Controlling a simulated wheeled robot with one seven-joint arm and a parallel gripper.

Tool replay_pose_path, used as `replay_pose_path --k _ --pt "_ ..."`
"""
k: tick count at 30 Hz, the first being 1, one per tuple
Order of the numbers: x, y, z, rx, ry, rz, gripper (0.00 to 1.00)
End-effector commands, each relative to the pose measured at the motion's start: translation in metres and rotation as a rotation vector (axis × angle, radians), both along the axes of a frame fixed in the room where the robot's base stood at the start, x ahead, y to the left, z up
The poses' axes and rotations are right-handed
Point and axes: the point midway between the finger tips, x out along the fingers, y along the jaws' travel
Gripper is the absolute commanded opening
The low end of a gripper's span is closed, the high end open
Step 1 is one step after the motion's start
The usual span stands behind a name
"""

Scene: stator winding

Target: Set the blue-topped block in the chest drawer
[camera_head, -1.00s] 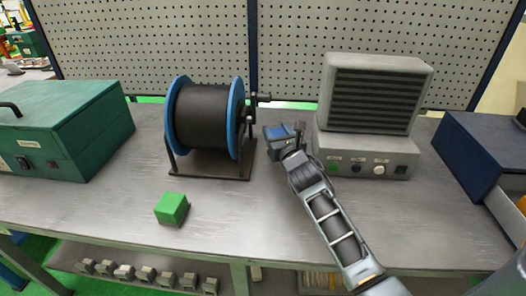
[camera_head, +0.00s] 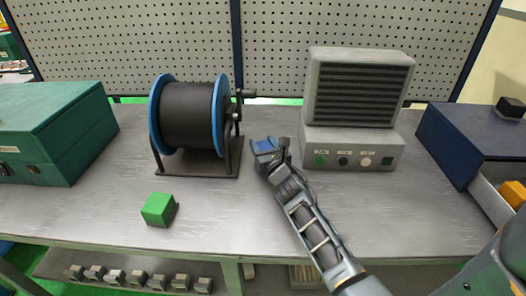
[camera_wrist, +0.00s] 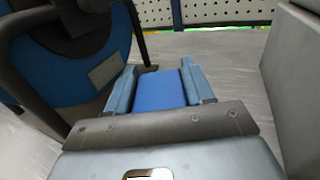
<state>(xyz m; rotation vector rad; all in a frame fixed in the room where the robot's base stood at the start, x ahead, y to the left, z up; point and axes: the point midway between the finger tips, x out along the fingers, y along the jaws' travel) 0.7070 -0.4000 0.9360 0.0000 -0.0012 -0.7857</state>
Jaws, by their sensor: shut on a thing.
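My gripper (camera_head: 268,148) is shut on the blue-topped block (camera_wrist: 160,90). The wrist view shows the block's flat blue top between the two fingers; its lower part is hidden. In the head view the gripper is over the bench between the cable reel and the grey vented unit. The chest (camera_head: 462,138) is a dark blue box at the right of the bench. Its drawer (camera_head: 489,199) is pulled out toward the front right and partly cut off by the frame edge and my own body. An orange thing (camera_head: 513,194) shows at the drawer.
The cable reel (camera_head: 190,115) stands left of my gripper and the grey vented unit (camera_head: 355,110) right of it. A green block (camera_head: 158,209) lies at the front left. A green case (camera_head: 55,130) is at far left.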

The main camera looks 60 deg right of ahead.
Motion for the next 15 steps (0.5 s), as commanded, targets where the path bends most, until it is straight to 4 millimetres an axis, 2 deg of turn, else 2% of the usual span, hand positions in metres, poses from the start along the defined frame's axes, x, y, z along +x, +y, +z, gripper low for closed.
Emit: replay_pose_path --k 1,3,15 --pt "-0.0008 -0.0009 -0.0153 0.0 -0.001 -0.002 0.11" --pt "-0.0003 -0.0004 -0.0201 0.0 -0.001 -0.001 0.11" --pt "0.0002 0.0 -0.022 -0.001 -0.001 0.0 0.11"
